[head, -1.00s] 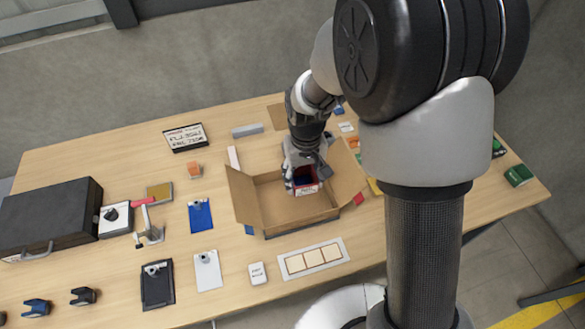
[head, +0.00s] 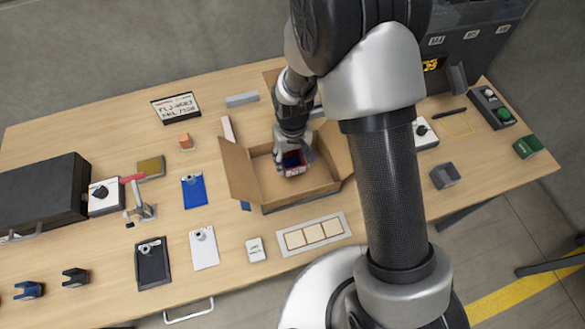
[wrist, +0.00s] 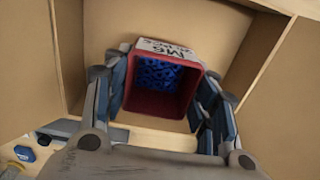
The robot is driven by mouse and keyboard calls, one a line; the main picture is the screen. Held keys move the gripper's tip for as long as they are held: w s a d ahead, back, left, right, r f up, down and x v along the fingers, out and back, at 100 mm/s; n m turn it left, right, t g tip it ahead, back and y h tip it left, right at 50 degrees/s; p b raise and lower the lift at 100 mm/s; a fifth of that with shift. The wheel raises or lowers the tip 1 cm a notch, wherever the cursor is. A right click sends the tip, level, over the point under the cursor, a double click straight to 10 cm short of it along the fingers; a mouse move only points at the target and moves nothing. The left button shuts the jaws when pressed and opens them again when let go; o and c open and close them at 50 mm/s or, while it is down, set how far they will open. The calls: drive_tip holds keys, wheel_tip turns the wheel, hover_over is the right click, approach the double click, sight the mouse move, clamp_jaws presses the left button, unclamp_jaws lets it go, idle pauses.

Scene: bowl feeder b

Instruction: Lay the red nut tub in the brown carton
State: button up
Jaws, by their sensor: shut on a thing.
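The red nut tub (wrist: 160,101) has a white label with black writing and blue contents inside. My gripper (wrist: 163,112) is shut on it, with one finger on each side. In the head view the tub (head: 293,163) is inside the opening of the brown carton (head: 285,203), towards its back wall, under my gripper (head: 295,160). The carton's flaps are folded outward. In the wrist view the carton's cardboard walls and floor (wrist: 100,28) surround the tub. I cannot tell whether the tub touches the carton floor.
A blue clipboard (head: 195,191) lies to the left, and a black case (head: 42,195) stands further left. A grey block (head: 445,175) is to the right.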

sight(293, 165)
drive_tip(key=shift+f+b, duration=0.55)
drive_tip(key=shift+f, duration=1.7)
drive_tip(key=shift+f, duration=0.2)
drive_tip(key=o, duration=1.1)
drive_tip(key=shift+c, duration=0.2)
drive_tip(key=shift+r, duration=0.15)
